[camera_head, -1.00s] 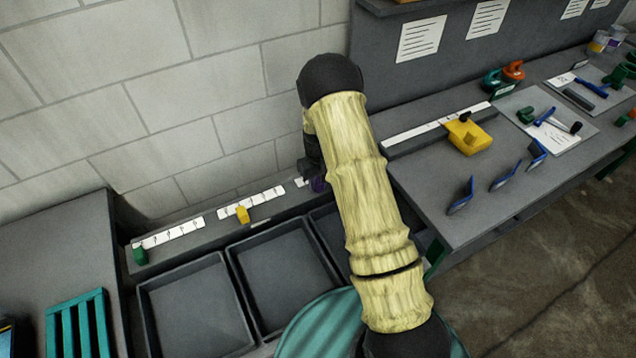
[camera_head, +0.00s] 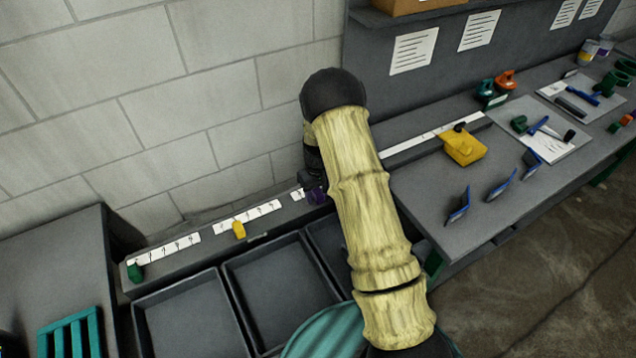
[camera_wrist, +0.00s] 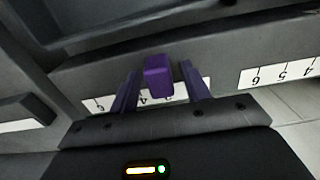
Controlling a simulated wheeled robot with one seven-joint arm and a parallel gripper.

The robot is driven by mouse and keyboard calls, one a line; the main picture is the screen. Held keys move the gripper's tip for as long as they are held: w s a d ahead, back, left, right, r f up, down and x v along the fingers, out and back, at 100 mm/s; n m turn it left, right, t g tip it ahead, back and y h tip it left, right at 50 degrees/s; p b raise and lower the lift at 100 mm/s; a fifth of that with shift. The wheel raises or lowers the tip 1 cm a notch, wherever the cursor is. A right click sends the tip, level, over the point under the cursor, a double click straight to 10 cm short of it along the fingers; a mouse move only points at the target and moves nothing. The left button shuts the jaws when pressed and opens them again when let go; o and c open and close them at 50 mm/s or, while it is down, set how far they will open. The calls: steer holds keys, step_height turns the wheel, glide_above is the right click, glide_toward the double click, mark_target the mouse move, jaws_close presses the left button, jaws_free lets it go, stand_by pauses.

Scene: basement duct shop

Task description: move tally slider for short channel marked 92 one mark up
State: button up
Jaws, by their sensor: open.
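A purple slider block (camera_wrist: 158,77) stands on a rail in front of a white numbered scale strip (camera_wrist: 103,104) in the wrist view. My gripper (camera_wrist: 160,70) is open, with one finger on each side of the block; small gaps seem to show beside it. In the head view the purple slider (camera_head: 316,196) shows at the left edge of my arm, which hides most of my gripper. A yellow slider (camera_head: 239,230) and a green slider (camera_head: 135,272) sit on the same ledge at their own strips. I cannot read a 92 marking anywhere.
Dark open bins (camera_head: 190,318) stand right in front of the ledge. A block wall (camera_head: 180,110) rises behind it. The workbench (camera_head: 440,205) at right holds a yellow block (camera_head: 463,147) and several blue-handled tools. A second numbered strip (camera_wrist: 280,72) lies beside the first in the wrist view.

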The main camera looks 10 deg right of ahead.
mark_target(318, 191)
step_height(318, 191, up, 17)
steer(key=b, duration=0.3)
steer(key=shift+r, duration=0.15)
stand_by(0.4)
steer(key=s+r+m+t, duration=0.1)
steer(key=s+m+t, duration=0.1)
steer(key=s, duration=2.2)
steer(key=shift+d+r+m+t, duration=0.3)
steer(key=shift+d+r+m, duration=0.1)
steer(key=shift+m, duration=0.2)
stand_by(1.7)
